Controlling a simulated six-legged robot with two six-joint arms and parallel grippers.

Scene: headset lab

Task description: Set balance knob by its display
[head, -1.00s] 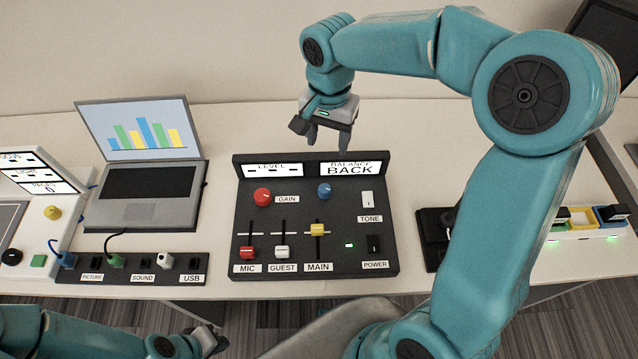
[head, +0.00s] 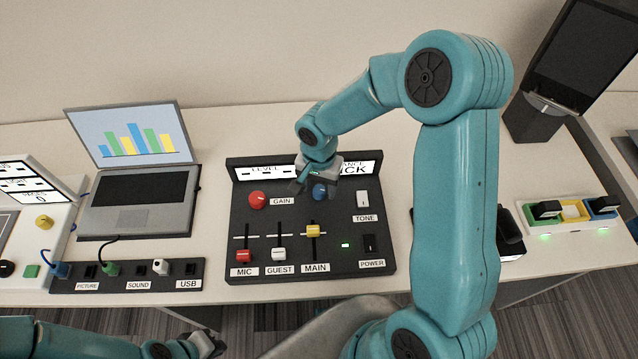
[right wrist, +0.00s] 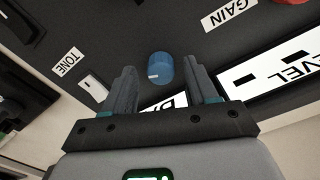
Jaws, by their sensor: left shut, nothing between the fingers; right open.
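The blue balance knob (head: 319,192) is on the black mixer panel (head: 240,218), below the balance display (head: 368,168). My right gripper covers the left part of that display in the head view; only "ANCE" and "ICK" show. In the right wrist view the blue knob (right wrist: 161,66) stands just beyond the open fingertips, between their lines, with a small white mark on it. My right gripper (head: 316,185) is open above the knob, apart from it as far as I can tell. My left gripper (head: 212,345) is shut and empty at the bottom, in front of the table.
Several sliders, including a yellow one (head: 313,231), are below. A laptop (head: 140,205) stands left of the panel.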

